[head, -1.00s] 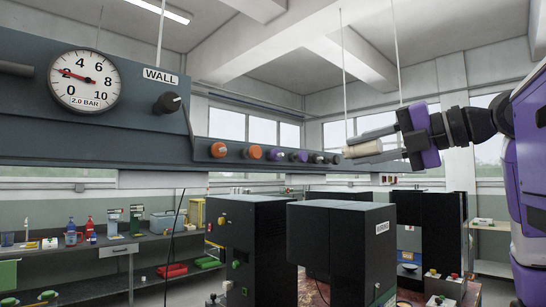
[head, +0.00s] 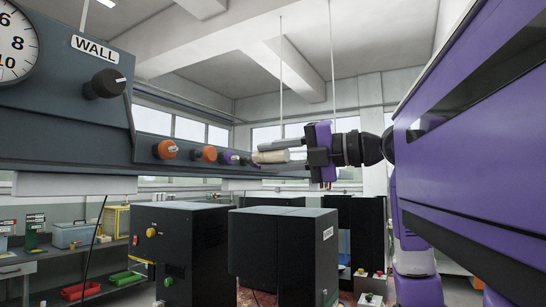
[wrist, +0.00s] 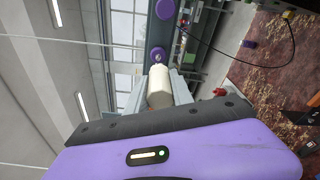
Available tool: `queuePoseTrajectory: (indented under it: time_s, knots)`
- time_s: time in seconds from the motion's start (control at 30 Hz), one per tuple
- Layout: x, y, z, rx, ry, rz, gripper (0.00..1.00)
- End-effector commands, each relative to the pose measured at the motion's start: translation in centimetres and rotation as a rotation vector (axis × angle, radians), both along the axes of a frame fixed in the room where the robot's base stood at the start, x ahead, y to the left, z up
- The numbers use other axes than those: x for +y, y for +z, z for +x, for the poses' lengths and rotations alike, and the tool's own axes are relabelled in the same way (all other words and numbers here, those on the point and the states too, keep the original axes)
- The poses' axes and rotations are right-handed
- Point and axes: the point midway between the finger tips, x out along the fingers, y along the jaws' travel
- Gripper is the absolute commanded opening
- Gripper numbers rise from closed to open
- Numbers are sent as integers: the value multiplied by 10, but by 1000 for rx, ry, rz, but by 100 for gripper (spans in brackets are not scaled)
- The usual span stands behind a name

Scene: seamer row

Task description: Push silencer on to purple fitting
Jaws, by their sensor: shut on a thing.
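The silencer (head: 270,157) is a cream cylinder held by my gripper (head: 292,150), pointing left toward the rail. In the wrist view the silencer (wrist: 160,87) lies between the fingers of my gripper (wrist: 160,80), its far end towards a purple fitting (wrist: 158,55). They look nearly in line; I cannot tell whether they touch. In the head view the purple fitting (head: 229,157) sits on the rail left of the silencer, with a dark fitting (head: 247,161) between them in the picture.
The grey rail (head: 60,140) carries two orange fittings (head: 165,149) and a black knob (head: 105,84). Black machine cabinets (head: 285,250) stand below. A workbench (head: 30,262) with trays is at left. A dark cable (wrist: 265,48) hangs in the wrist view.

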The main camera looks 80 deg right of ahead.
Motion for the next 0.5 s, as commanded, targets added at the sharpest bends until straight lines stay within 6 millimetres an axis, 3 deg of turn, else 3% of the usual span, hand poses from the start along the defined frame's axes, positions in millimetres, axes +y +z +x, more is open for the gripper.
queuePoseTrajectory:
  time_s: [0.5]
  knots:
    - [-10,1,41,0,1,1,0]
